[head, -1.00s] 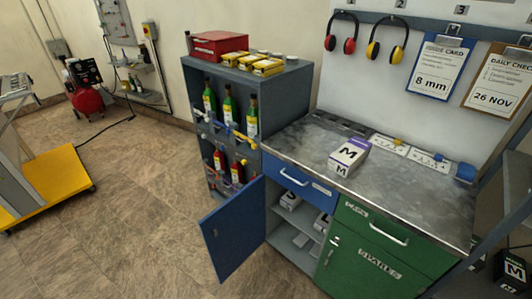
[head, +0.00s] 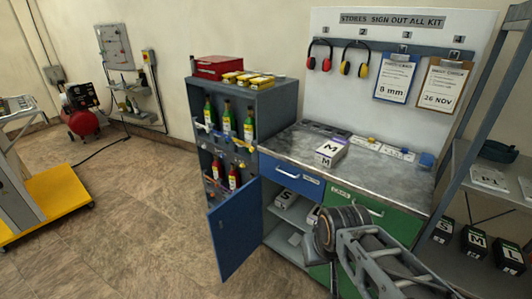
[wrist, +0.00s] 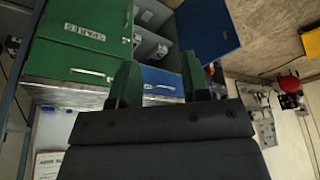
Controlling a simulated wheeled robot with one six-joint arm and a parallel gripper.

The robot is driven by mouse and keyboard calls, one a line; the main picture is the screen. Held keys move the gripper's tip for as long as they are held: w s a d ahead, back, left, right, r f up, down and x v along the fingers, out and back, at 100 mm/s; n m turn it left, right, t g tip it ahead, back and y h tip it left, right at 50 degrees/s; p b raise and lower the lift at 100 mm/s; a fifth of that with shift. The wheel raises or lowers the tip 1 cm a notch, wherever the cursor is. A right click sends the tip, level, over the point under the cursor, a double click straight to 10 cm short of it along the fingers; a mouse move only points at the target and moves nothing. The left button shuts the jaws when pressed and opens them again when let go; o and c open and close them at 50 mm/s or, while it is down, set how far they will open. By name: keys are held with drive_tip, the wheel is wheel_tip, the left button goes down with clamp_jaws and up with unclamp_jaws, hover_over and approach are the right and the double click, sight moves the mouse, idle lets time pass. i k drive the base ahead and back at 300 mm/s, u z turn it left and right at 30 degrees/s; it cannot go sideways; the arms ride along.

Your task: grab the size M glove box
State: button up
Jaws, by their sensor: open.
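A white box with a black M (head: 331,152) lies on the metal worktop (head: 290,140) of the bench, near the blue drawer's edge. A dark box with a white M label (head: 474,240) stands on the shelf at the far right, between boxes marked S and L. My gripper (wrist: 160,80) shows in the wrist view with its two dark green fingers apart and nothing between them. It faces the bench front, apart from both M boxes. In the head view my arm rises at the lower right; its fingers cannot be made out there.
The blue cabinet door (head: 236,230) stands open, jutting out left of the bench. White boxes (head: 285,200) sit inside the cabinet. A bottle rack (head: 250,105) stands left of the bench.

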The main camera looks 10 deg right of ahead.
sight(331, 151)
drive_tip(key=u, duration=0.4)
drive_tip(key=i, duration=1)
drive_tip(key=u, duration=0.05)
